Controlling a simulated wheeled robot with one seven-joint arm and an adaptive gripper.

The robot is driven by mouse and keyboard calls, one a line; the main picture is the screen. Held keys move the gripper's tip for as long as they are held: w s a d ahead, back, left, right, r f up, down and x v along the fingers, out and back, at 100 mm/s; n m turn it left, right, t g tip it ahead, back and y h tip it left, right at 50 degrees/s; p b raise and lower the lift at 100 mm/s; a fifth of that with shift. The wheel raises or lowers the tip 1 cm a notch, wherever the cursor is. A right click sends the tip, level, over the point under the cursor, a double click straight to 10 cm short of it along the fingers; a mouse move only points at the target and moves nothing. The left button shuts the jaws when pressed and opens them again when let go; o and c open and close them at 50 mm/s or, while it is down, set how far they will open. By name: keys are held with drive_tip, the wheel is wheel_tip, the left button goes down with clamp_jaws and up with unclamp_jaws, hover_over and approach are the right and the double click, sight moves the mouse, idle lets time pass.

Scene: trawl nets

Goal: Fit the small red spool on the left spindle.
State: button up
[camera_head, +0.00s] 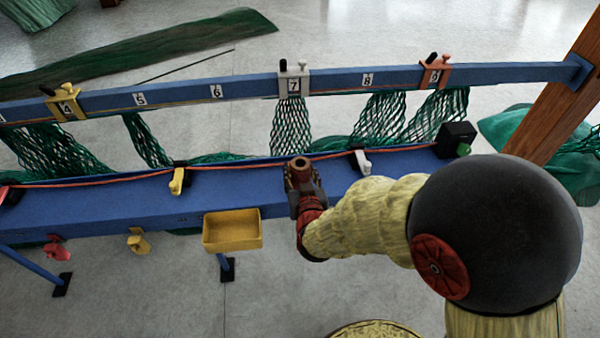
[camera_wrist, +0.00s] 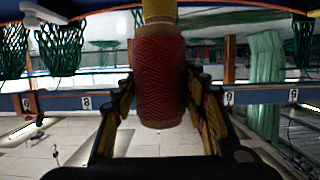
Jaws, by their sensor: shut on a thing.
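My gripper (camera_head: 305,184) reaches over the blue bench near its middle. In the wrist view my gripper (camera_wrist: 160,108) has its two fingers closed on the sides of a red spool (camera_wrist: 159,75) wound with thread. The spool shows in the head view as a dark red cylinder (camera_head: 300,163) with a hole in its upper end. A yellowish part (camera_wrist: 158,10) shows at the spool's top edge in the wrist view; I cannot tell whether it belongs to the spool. I cannot make out the left spindle for certain in either view.
The blue bench (camera_head: 130,198) carries an orange line, a yellow cleat (camera_head: 177,181) and a white one (camera_head: 362,161). A yellow tray (camera_head: 232,231) hangs at its front. Behind is a numbered blue rail (camera_head: 185,91) with clamps and green nets. A black box (camera_head: 455,138) stands right.

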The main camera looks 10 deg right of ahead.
sight(299, 158)
drive_tip(key=shift+r+p, duration=1.45)
drive_tip(key=shift+r, duration=0.9)
